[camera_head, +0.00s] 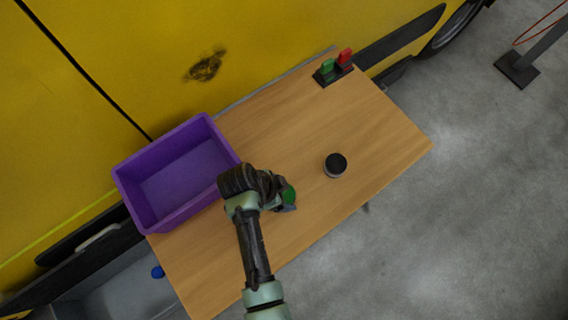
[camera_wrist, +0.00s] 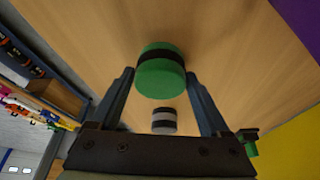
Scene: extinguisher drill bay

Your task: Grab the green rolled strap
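The green rolled strap (camera_wrist: 160,73) is a short green roll with a black band around it. In the wrist view it lies at or just past my fingertips, between them. My gripper (camera_wrist: 160,78) is open, with a finger on each side of the strap and narrow gaps showing; I cannot tell whether either finger touches. In the head view the strap's green end (camera_head: 289,195) shows just right of my gripper over the wooden table (camera_head: 385,125), and my wrist hides the rest.
A dark-topped grey roll (camera_head: 335,165) stands right of the strap. A purple bin (camera_head: 128,188) sits at the table's left. A black holder (camera_head: 326,79) with green and red items stands at the far edge, beside a yellow vehicle (camera_head: 150,50). The table's right part is clear.

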